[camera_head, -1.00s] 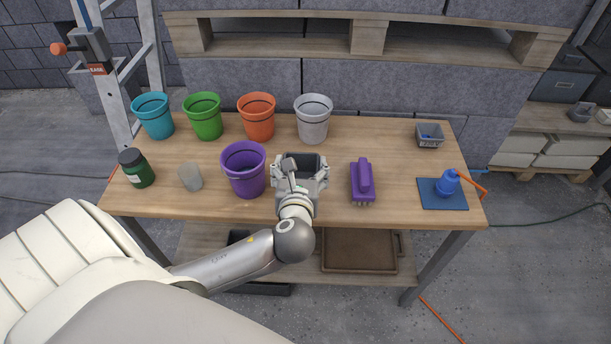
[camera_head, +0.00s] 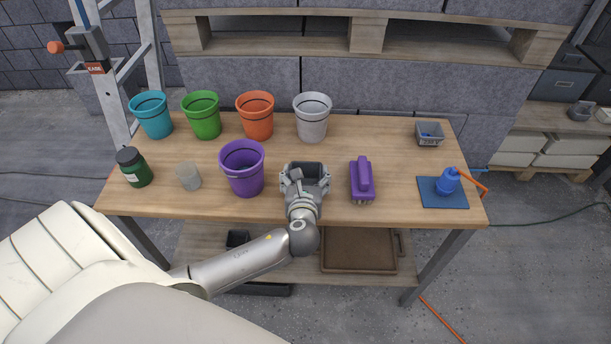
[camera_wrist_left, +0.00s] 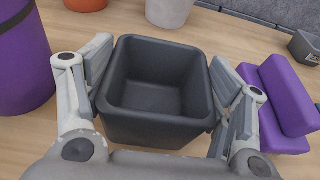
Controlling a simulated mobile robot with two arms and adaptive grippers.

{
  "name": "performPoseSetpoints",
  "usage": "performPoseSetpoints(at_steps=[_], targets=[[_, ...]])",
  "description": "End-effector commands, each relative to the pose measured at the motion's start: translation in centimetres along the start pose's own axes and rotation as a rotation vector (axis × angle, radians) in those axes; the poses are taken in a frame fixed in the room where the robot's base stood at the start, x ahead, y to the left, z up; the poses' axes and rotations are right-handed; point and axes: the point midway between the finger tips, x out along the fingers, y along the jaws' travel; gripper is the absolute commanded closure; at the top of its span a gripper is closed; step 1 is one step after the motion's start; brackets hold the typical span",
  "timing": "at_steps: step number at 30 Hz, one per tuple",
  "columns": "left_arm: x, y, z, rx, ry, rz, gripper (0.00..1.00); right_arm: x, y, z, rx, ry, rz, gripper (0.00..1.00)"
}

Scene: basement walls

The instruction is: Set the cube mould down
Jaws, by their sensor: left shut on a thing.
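The cube mould (camera_wrist_left: 156,88) is a dark grey, square, open-topped, empty box, upright between my left gripper's fingers in the left wrist view. My left gripper (camera_head: 305,174) is shut on it, one finger pad on each side. In the head view the mould (camera_head: 304,168) shows just beyond the gripper, at the middle of the wooden table (camera_head: 400,205). It is at or close to the tabletop; I cannot tell whether its base touches. My right gripper is not in view.
A purple bucket (camera_head: 243,168) stands close on the left and a purple brush (camera_head: 362,180) on the right. Several buckets line the back, including a white one (camera_head: 312,117).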

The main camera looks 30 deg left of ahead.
Motion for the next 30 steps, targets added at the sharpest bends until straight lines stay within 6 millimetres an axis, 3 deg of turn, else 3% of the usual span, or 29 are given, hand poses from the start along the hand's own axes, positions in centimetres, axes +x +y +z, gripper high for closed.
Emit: performPoseSetpoints(at_steps=[4, 5, 10, 23, 30], targets=[[0.1, 0.0, -0.2, 0.000, -0.001, 0.000, 0.53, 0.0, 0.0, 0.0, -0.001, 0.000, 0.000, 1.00], [0.1, 0.0, -0.3, 0.000, 0.001, 0.000, 0.23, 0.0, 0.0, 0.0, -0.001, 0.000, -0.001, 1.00], [0.1, 0.0, -0.2, 0.000, 0.001, 0.000, 0.03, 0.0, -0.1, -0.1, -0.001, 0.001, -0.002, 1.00], [-0.2, 0.0, 0.0, 0.001, 0.000, 0.000, 0.03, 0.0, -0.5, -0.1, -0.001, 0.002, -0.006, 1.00], [-4.1, 0.0, -0.1, -0.001, 0.003, -0.002, 0.03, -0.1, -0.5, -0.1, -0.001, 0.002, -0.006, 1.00]])
